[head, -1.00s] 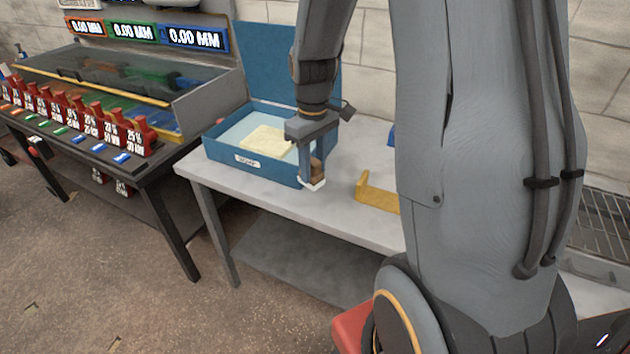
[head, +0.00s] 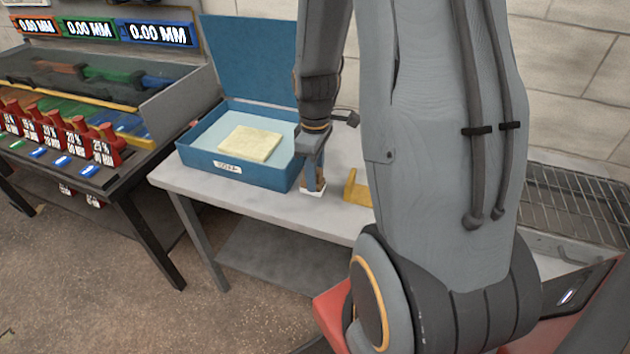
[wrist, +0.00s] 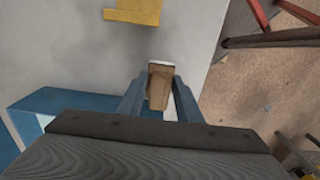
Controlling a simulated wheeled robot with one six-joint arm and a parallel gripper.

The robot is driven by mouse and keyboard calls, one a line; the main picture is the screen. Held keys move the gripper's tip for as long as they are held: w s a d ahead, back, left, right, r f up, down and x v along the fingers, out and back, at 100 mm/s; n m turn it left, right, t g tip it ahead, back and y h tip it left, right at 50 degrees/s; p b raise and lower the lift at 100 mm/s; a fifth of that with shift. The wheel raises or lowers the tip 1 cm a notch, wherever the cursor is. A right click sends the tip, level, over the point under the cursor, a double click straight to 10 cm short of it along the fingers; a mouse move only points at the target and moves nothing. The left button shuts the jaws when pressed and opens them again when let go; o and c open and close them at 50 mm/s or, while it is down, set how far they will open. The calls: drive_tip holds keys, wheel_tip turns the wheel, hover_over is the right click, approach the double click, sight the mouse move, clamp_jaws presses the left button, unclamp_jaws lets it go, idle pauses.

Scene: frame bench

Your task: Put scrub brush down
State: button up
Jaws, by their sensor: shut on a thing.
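The scrub brush (wrist: 159,86) has a brown wooden body and a white edge. It also shows in the head view (head: 315,189), partly hidden by the fingers, upright with its white end down. My gripper (wrist: 158,100) is shut on it, one blue-grey finger on each side. In the head view my gripper (head: 313,178) is over the grey table (head: 250,203), right of the blue box. The brush's white end is at or very near the tabletop; I cannot tell whether it touches.
An open blue box (head: 218,165) with a pale yellow block (head: 251,144) stands just left of my gripper. A yellow bracket (head: 357,188) stands close on the right. A wire rack (head: 575,203) is farther right. Bare tabletop lies in front of the box.

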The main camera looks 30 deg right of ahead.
drive_tip(key=shift+f, duration=1.3)
drive_tip(key=shift+f, duration=0.1)
drive_tip(key=o, duration=1.1)
wheel_tip(320, 180, up, 12)
drive_tip(key=shift+f+b, duration=0.1)
drive_tip(key=shift+b, duration=0.9)
drive_tip(key=shift+a, duration=0.25)
drive_tip(key=s+a+m, duration=0.3)
drive_tip(key=a, duration=0.3)
drive_tip(key=s+a+f+m+t, duration=0.1)
drive_tip(key=s+a+m, duration=0.3)
drive_tip(key=a, duration=0.2)
drive_tip(key=shift+s+a+f+m, duration=0.15)
drive_tip(key=shift+a+f+m, duration=0.1)
drive_tip(key=shift+a+m, duration=0.1)
